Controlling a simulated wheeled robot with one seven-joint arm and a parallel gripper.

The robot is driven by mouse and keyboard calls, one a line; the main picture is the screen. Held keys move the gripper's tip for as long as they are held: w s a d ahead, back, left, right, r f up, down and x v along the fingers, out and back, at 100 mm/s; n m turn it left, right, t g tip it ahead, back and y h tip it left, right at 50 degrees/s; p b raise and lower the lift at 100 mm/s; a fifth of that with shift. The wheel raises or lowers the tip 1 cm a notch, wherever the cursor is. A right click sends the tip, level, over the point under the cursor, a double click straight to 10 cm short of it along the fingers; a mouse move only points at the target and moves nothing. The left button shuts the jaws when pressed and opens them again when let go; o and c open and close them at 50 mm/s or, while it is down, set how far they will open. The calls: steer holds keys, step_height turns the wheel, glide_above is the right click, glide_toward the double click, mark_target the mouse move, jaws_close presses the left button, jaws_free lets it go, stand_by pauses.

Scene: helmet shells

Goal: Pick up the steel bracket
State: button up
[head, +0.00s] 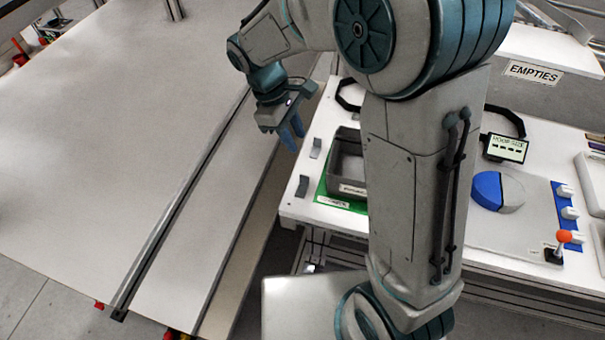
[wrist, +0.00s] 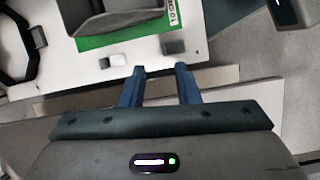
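Two small grey metal pieces lie on the white table near its left edge in the head view. The nearer, darker one (head: 303,185) looks like a bent bracket; the farther one (head: 315,148) looks similar. In the wrist view they appear as a darker piece (wrist: 173,47) by the green mat and a lighter one (wrist: 117,60) to its left. I cannot tell for certain which is the steel bracket. My gripper (head: 292,138) hangs above the table's left edge, pointing down. Its blue fingers (wrist: 160,70) are apart and empty, and both pieces lie beyond the fingertips.
A grey bin (head: 347,188) stands on a green mat (head: 322,200) just right of the pieces. A dark headband-like loop (head: 350,95) lies behind. My arm hides part of the table. A large grey surface (head: 110,140) fills the left, with a gap between.

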steer(key=a+f+n, duration=0.1)
steer(key=a+f, duration=0.1)
glide_toward(304, 176)
steer(key=shift+h, duration=0.4)
steer(key=x, duration=0.5)
steer(key=shift+w+a, duration=0.2)
steer(key=shift+w, duration=0.1)
steer(key=x, duration=0.3)
steer(key=p+x, duration=0.1)
steer(key=x, duration=0.1)
steer(key=shift+s+a+f, duration=0.1)
steer(key=shift+s+f, duration=0.1)
steer(key=shift+f, duration=0.2)
jaws_close()
